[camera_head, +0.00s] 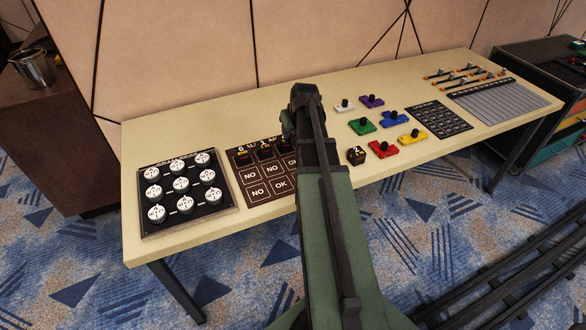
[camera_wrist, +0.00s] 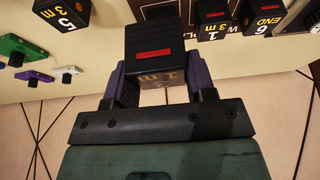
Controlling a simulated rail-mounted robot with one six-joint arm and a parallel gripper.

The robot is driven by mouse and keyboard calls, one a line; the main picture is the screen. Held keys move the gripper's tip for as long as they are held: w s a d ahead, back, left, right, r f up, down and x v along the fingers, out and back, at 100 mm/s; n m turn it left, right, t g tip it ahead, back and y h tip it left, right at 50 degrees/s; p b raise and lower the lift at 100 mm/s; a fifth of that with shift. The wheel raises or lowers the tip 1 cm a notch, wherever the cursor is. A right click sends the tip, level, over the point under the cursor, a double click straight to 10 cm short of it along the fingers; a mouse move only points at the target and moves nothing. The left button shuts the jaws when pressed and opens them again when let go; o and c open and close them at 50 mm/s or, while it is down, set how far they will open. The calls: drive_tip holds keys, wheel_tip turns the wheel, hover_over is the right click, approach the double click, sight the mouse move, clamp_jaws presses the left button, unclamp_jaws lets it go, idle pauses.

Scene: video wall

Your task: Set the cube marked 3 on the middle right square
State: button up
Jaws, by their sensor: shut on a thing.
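My gripper (camera_wrist: 158,78) is shut on a dark cube (camera_wrist: 155,48), with a finger on each side, in the upside-down wrist view. The cube has a red bar on one face; its dim lettering is hard to read. The dark brown panel (camera_head: 254,172) carries squares marked NO and OK. My arm covers its right part in the head view, so the middle right square is hidden or partly hidden. Two other cubes, one marked 6 END (camera_wrist: 264,16) and one apparently marked 1 (camera_wrist: 213,24), stand along the panel's back row. Another cube (camera_head: 356,155) stands right of the panel.
A black board with white knobs (camera_head: 182,188) lies left of the panel. Right of it are coloured blocks, such as a red one (camera_head: 382,149) and a green one (camera_head: 362,126), then a keypad (camera_head: 439,119) and a slider board (camera_head: 500,100).

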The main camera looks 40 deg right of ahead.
wheel_tip(320, 180, down, 10)
drive_tip(key=b, duration=0.7)
drive_tip(key=shift+a+r, duration=0.1)
drive_tip(key=shift+r, duration=0.15)
drive_tip(key=shift+f, duration=0.2)
drive_tip(key=o, duration=0.9)
drive_tip(key=shift+o, duration=0.2)
drive_tip(key=p+v, duration=1.1)
drive_tip(key=v, duration=0.1)
drive_tip(key=shift+r, duration=0.25)
